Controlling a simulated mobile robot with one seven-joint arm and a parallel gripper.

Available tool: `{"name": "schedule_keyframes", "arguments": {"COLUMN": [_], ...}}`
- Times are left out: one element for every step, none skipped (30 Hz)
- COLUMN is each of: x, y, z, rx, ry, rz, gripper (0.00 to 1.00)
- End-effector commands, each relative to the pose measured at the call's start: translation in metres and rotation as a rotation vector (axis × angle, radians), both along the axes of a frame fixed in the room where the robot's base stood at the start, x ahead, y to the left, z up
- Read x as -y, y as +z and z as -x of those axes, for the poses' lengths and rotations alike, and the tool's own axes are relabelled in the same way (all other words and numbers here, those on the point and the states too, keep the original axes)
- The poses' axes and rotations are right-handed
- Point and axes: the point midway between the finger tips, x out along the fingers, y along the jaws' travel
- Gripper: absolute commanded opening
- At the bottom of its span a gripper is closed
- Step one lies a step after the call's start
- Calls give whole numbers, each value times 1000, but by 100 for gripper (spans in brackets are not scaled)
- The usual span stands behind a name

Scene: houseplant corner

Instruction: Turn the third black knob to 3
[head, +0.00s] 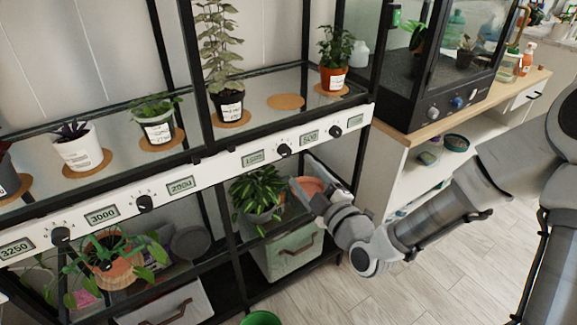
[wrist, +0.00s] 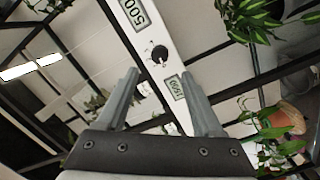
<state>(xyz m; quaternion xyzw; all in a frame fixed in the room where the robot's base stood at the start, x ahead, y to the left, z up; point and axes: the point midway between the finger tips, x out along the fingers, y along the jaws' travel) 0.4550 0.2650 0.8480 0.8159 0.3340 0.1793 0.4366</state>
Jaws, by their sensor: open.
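A white control rail runs along the shelf front with several black knobs and small green displays. The third black knob from the left (head: 284,150) sits between a display that seems to read 1500 (head: 253,158) and one reading 500 (head: 309,137). In the wrist view this knob (wrist: 160,54) lies just beyond the fingertips, roughly centred between them. Its pointer setting is too small to read. My gripper (head: 308,184) is open and empty, in front of and below the rail, apart from the knob. In the wrist view my gripper (wrist: 160,74) shows both fingers spread.
Other knobs (head: 144,203) sit along the rail. Potted plants (head: 158,131) stand on the glass shelf above. A leafy plant (head: 260,193) and a grey-green drawer box (head: 288,250) are below, near my gripper. A glass cabinet (head: 440,95) stands right.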

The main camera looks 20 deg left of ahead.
Motion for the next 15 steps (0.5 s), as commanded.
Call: {"name": "schedule_keyframes", "arguments": {"x": [-9,-14,-20,-24,-28,-33,-36,-39,-43,-45,-47,-50,-51,-52,-53], "y": [1,1,0,0,1,1,1,0,0,0,1,1,1,1,1], "z": [-9,-14,-19,-23,-28,-32,-36,-39,-43,-45,-47,-50,-51,-52,-53], "rx": [0,-2,-1,-1,-1,-1,-1,-2,-2,-2,-2,-1,-2,-2,-2], "ry": [1,1,1,1,1,1,1,1,0,0,0,0,1,1,1], "rz": [-6,-6,-6,-4,-5,-4,-5,-5,-4,-4,-4,-3,-3,-3,-3], "gripper": [68,68,68,68,68,68,68,68,68,68,68,68,68,68,68]}}
